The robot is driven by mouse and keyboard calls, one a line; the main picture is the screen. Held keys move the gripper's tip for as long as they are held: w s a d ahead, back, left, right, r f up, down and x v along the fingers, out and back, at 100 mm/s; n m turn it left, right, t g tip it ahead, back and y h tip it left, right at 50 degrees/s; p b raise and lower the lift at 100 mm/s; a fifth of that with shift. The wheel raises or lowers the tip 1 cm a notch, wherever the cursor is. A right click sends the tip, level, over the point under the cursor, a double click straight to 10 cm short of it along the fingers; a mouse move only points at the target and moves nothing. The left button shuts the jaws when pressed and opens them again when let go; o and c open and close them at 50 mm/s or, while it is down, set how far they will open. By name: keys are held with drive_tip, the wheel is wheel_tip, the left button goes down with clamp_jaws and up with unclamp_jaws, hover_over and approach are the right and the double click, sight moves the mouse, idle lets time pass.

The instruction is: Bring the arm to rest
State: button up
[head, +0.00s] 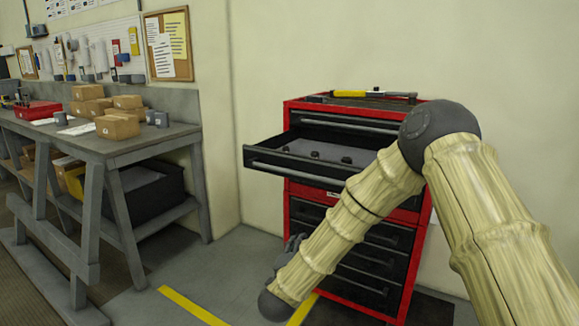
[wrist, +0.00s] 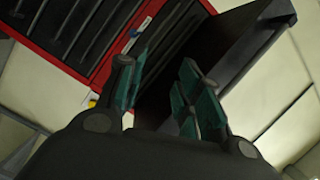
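My arm reaches in from the right of the head view, bends at a dark elbow joint and slopes down to the left in front of a red tool cabinet (head: 296,208). My gripper (head: 291,248) is a small dark shape low beside the forearm's end, mostly hidden. In the wrist view my gripper (wrist: 162,85) shows two teal-padded fingers standing apart, with nothing seen between them. The cabinet's open drawer (head: 262,162) is above the gripper in the head view. The cabinet (wrist: 78,50) and a dark drawer-like panel (wrist: 243,50) lie beyond the fingers in the wrist view.
The open drawer juts out left and holds several small dark things. A yellow-handled tool (head: 350,94) lies on the cabinet top. A grey workbench (head: 150,143) with cardboard boxes (head: 117,126) stands at left. Floor (head: 225,275) with yellow lines is clear between bench and cabinet.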

drive_tip(key=s+d+f+n+g+y+p, duration=0.25)
drive_tip(key=s+d+f+n+g, duration=0.2)
drive_tip(key=s+f, duration=0.7)
drive_tip(key=s+d+f+n+g+y+p, duration=0.2)
drive_tip(key=s+d+f+n+g+y, duration=0.3)
drive_tip(key=s+f, duration=0.7)
drive_tip(key=s+d+f+n+g+h+p, duration=0.1)
drive_tip(key=s+d+n+g, duration=0.1)
drive_tip(key=s, duration=0.7)
drive_tip(key=s+d+f+n+g+p, duration=0.1)
drive_tip(key=s+d+n+g, duration=0.1)
drive_tip(key=s, duration=0.8)
drive_tip(key=s+d+f+n+g+h+p, duration=0.1)
drive_tip(key=s+d+f+n+g+p, duration=0.1)
drive_tip(key=s+d, duration=0.4)
drive_tip(key=s+g, duration=0.1)
drive_tip(key=s, duration=0.3)
drive_tip(key=shift+h, duration=0.35)
drive_tip(key=shift+f+n, duration=0.15)
drive_tip(key=shift+n, duration=0.1)
